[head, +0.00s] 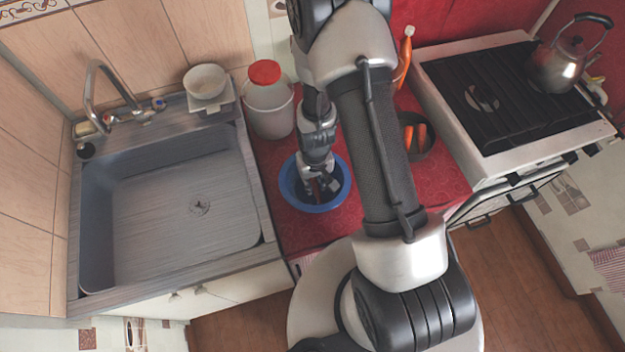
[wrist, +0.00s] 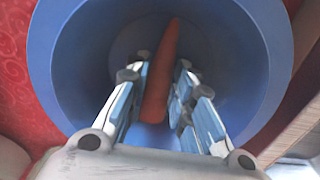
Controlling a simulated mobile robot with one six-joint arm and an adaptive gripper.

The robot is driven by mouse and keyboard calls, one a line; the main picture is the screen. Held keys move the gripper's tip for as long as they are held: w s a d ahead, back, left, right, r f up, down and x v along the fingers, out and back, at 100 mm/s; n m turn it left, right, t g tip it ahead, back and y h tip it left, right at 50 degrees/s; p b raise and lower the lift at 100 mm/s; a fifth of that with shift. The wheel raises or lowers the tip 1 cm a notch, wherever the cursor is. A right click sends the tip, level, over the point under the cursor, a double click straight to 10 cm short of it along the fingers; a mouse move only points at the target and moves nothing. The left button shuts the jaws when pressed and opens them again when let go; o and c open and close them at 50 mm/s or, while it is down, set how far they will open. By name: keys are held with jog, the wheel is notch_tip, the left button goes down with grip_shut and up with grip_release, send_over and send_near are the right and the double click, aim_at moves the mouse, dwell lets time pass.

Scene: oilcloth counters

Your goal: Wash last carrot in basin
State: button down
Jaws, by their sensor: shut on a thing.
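A blue basin (head: 335,200) stands on the red oilcloth counter, just right of the sink; its blue wall also fills most of the wrist view (wrist: 60,60). My gripper (head: 318,189) points down inside the basin. In the wrist view my gripper (wrist: 160,95) is shut on an orange carrot (wrist: 162,65), which lies lengthwise between the two fingers. Whether the carrot touches the basin's bottom cannot be told. A dark pan or bowl (head: 428,150) to the right of my arm holds orange carrots (head: 415,133), partly hidden by the arm.
A white bucket with a red lid (head: 268,108) stands behind the basin. The empty sink (head: 160,210) with a tap is at the left. A stove (head: 510,100) with a kettle (head: 560,65) is at the right. A small white bowl (head: 205,81) sits at the sink's back edge.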

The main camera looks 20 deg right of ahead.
aim_at(314, 185)
notch_tip(314, 185, up, 11)
jog(key=p, duration=0.7)
dwell(0.3)
dwell(2.0)
notch_tip(314, 185, up, 4)
jog(key=p, duration=0.3)
jog(key=shift+f, duration=0.1)
dwell(0.7)
